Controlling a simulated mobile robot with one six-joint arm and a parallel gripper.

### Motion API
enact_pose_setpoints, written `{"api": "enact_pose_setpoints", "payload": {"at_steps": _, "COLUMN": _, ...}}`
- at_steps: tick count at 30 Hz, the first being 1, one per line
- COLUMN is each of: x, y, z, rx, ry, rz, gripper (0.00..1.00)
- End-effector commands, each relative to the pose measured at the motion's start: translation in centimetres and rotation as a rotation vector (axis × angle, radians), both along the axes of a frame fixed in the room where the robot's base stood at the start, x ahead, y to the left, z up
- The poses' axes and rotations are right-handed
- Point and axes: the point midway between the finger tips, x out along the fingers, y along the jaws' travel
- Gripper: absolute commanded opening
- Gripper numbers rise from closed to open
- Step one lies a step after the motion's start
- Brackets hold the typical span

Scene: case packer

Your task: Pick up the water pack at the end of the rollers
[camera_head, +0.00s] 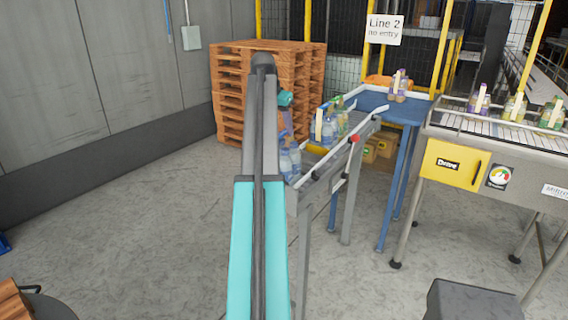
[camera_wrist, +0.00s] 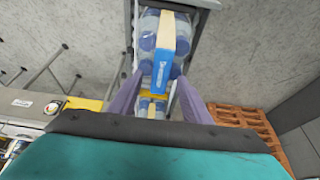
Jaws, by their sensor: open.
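The water pack (camera_wrist: 182,35), clear bottles with blue caps and a tan handle with a blue label, sits at the end of the rollers in the wrist view. In the head view its bottles (camera_head: 291,160) show just right of my arm, which partly hides it. My gripper (camera_wrist: 160,76) is open, its two purple fingers apart and pointing toward the pack's near side. The handle lies roughly in line with the gap between them. I cannot tell whether the fingers touch the pack. In the head view my gripper is mostly hidden behind the arm.
Another pack (camera_head: 325,130) stands farther up the rollers (camera_head: 322,170), with green-capped bottles beside it. A purple-capped pack (camera_head: 398,90) stands on the blue table (camera_head: 375,102). A pallet stack (camera_head: 230,95) rises behind my arm. A yellow-panelled conveyor (camera_head: 455,165) is at right.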

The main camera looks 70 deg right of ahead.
Motion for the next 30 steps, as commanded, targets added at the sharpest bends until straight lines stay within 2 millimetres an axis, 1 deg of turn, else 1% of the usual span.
{"api": "enact_pose_setpoints", "payload": {"at_steps": 6, "x": -0.3, "y": -0.7, "z": -1.9, "rx": 0.002, "ry": 0.001, "rz": -0.001, "gripper": 0.44}}
{"api": "enact_pose_setpoints", "payload": {"at_steps": 12, "x": -0.4, "y": -1.2, "z": -3.0, "rx": 0.001, "ry": 0.000, "rz": -0.001, "gripper": 0.44}}
{"api": "enact_pose_setpoints", "payload": {"at_steps": 29, "x": -0.4, "y": -1.3, "z": -3.2, "rx": 0.000, "ry": 0.000, "rz": -0.001, "gripper": 0.44}}
{"api": "enact_pose_setpoints", "payload": {"at_steps": 30, "x": -0.4, "y": -1.3, "z": -3.2, "rx": 0.000, "ry": 0.000, "rz": -0.001, "gripper": 0.42}}
